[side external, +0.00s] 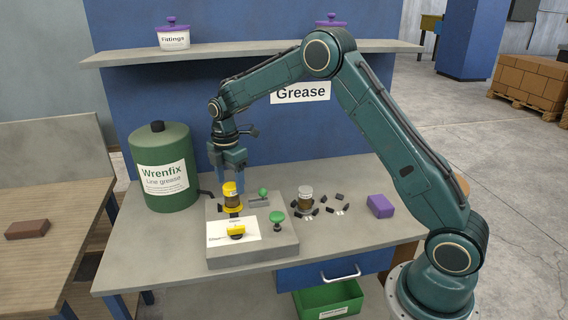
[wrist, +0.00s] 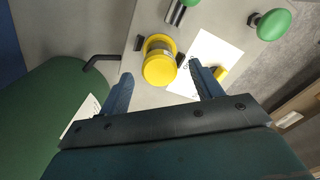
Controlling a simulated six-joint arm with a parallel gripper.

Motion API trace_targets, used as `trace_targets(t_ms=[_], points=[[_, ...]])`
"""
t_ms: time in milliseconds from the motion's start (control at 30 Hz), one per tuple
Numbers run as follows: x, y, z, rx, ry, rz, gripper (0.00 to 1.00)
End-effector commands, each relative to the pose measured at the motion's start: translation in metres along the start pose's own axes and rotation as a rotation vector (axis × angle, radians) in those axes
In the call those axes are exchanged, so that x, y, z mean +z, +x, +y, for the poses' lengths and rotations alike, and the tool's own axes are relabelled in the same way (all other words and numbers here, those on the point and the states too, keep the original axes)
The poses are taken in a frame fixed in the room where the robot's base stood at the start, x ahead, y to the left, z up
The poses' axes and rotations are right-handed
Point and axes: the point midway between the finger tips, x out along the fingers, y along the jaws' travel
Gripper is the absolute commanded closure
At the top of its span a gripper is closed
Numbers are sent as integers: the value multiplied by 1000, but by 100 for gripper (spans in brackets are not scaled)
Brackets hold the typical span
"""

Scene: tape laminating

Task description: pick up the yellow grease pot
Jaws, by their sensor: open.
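In the wrist view the pot (wrist: 160,66) shows from above, cap towards me. My gripper (side external: 229,178) is just above the pot in the side view, fingers pointing down. In the wrist view my gripper (wrist: 161,85) has its two fingers spread wide, with the pot between and a little beyond their tips. Nothing is held. Part of the pot's lower body is hidden by its cap in the wrist view.
A green Wrenfix drum (side external: 166,167) stands close left, its dark spout (wrist: 98,61) near the pot. A yellow knob (side external: 236,231), green knob (side external: 277,218), clear-bodied pot (side external: 305,197) and purple block (side external: 380,206) lie around. The front table is partly free.

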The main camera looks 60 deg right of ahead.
Motion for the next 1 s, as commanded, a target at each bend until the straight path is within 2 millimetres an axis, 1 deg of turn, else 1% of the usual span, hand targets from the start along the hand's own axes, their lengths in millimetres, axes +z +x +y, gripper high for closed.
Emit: trace_targets(t_ms=[133,267,500,633,767,1000], points=[[0,1,0,0,0,0,35],[0,8,0,-1,0,0,35],[1,35,0,-2,0,0,35],[1,47,0,-1,0,0,35],[1,52,0,0,0,0,35],[1,52,0,0,0,0,35]])
